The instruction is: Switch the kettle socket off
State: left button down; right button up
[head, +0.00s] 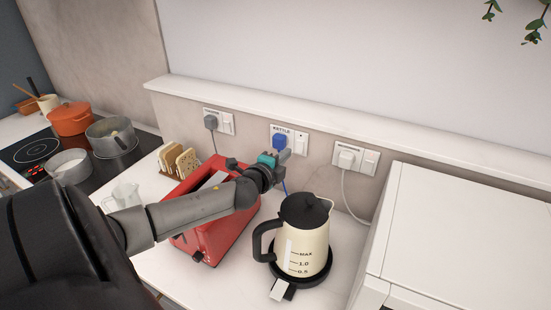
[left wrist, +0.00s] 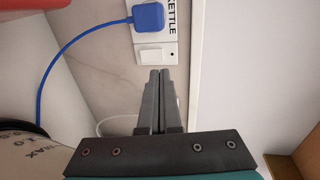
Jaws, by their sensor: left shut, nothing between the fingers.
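The kettle socket (head: 289,131) is a white wall plate labelled KETTLE, with a blue plug (head: 279,142) in it and a rocker switch (head: 301,144) on its right half. In the left wrist view the plate shows turned, with the blue plug (left wrist: 148,15) above the white switch (left wrist: 156,55). My left gripper (head: 284,156) is shut and empty in front of the socket's lower edge. In the left wrist view its fingertips (left wrist: 159,72) lie just below the switch; I cannot tell whether they touch the plate. My right gripper is not in view.
A cream kettle (head: 305,238) with a black lid stands right of my left arm. A red toaster (head: 215,231) is beneath the forearm. Other sockets sit left (head: 226,124) and right (head: 369,162), both with plugs. A ledge (head: 330,125) runs above; a white appliance (head: 455,235) stands at right.

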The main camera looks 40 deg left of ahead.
pick_arm(q)
jog(key=s+d+r, duration=0.1)
jog(key=s+r, duration=0.1)
jog(key=s, duration=0.3)
jog(key=shift+s+d+r, duration=0.2)
jog(key=shift+d+r, duration=0.15)
jog(key=shift+d, duration=0.05)
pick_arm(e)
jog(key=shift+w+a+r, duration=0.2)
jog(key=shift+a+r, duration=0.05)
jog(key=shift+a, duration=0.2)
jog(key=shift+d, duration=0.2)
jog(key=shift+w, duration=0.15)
